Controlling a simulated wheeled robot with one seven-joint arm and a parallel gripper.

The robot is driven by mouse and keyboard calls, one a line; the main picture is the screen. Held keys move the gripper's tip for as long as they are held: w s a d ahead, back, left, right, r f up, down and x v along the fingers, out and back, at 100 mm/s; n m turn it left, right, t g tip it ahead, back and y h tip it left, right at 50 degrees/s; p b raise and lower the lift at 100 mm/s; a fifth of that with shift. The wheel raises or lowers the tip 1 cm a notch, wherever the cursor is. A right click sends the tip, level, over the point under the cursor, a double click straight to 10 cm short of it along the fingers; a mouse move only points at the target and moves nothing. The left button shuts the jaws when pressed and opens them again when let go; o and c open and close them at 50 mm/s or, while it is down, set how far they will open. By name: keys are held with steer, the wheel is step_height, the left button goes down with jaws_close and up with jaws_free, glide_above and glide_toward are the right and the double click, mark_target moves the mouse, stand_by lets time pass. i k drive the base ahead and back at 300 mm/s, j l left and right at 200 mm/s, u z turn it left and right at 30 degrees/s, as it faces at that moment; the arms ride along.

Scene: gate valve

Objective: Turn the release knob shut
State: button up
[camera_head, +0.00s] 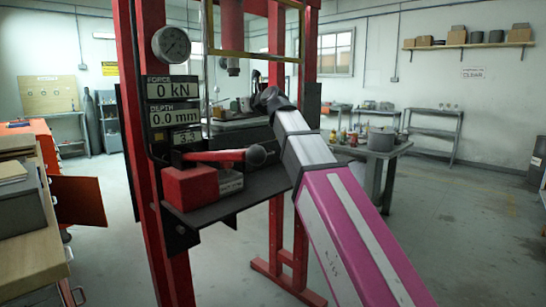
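A red press frame (136,100) stands in front of me. A red pump box (190,186) sits on its dark side shelf (215,208), with a red lever (215,156) ending in a black ball (256,154). I cannot make out the release knob with certainty. My magenta and silver arm reaches up from the lower right to a dark joint near the press bed, right of the ball. No gripper fingers show, so I cannot see whether they touch anything.
A round gauge (171,45) and a readout panel (172,100) showing 0 kN and 0.0 mm are on the press's left post. A wooden-topped bench (35,252) is at the left. A table with a pot (381,139) stands behind my arm. Floor at right is clear.

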mark_target(226, 166)
steer(key=k+l, duration=0.2)
steer(key=l, duration=0.15)
steer(key=k+l, duration=0.2)
steer(key=l, duration=0.15)
steer(key=k+l, duration=0.2)
steer(key=l, duration=0.15)
